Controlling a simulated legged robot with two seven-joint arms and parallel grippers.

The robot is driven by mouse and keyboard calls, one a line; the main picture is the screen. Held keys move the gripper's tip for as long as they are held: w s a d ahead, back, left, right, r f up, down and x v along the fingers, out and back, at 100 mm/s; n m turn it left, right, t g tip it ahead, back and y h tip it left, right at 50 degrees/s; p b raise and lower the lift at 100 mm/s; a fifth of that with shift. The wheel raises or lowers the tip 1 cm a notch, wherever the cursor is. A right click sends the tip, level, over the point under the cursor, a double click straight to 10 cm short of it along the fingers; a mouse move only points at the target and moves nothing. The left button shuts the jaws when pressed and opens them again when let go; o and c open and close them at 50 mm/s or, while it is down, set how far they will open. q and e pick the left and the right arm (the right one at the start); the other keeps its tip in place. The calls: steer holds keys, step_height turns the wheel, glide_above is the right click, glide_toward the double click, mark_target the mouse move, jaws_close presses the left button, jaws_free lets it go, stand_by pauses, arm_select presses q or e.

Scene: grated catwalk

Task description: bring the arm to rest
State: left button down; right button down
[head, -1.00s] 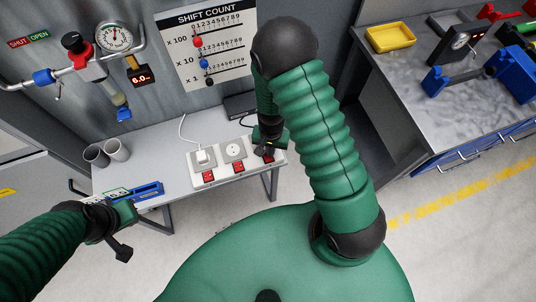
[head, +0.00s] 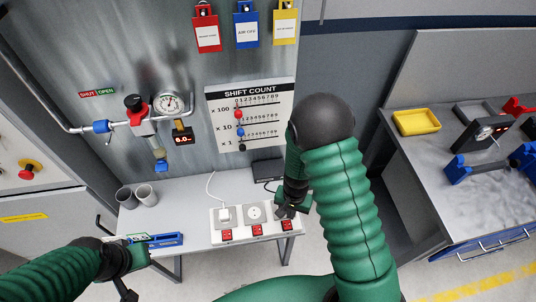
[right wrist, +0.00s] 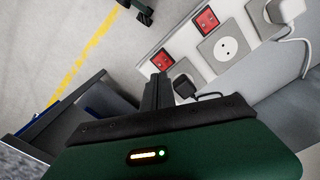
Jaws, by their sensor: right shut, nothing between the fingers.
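My right arm reaches down over the right end of the white socket strip (head: 256,236). My right gripper (head: 284,212) is shut and empty; its dark fingers also show in the right wrist view (right wrist: 155,92), beside a black plug (right wrist: 184,86) with a cord. I cannot tell whether they touch the plug. My left gripper (head: 128,284) is at the lower left, beside the bench's front left corner. Its fingertips are partly cut off by the frame edge, so its opening is unclear.
The bench (head: 190,200) carries a blue item (head: 165,240), two grey cups (head: 135,196) and a black box (head: 268,171). A valve with a gauge (head: 168,102) and a shift count board (head: 250,115) are on the wall. A second bench (head: 440,190) stands right; floor lies between.

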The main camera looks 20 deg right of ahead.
steer(key=s+a+r+n+t+b, duration=0.2)
steer(key=s+a+r+n+b, duration=0.2)
steer(key=r+n+b, duration=0.3)
step_height(320, 180, up, 4)
steer(key=shift+s+a+f+n+t+b, duration=0.15)
steer(key=shift+f+n+t+b, duration=0.15)
steer(key=shift+n, duration=0.6)
steer(key=shift+s+a+r, duration=0.1)
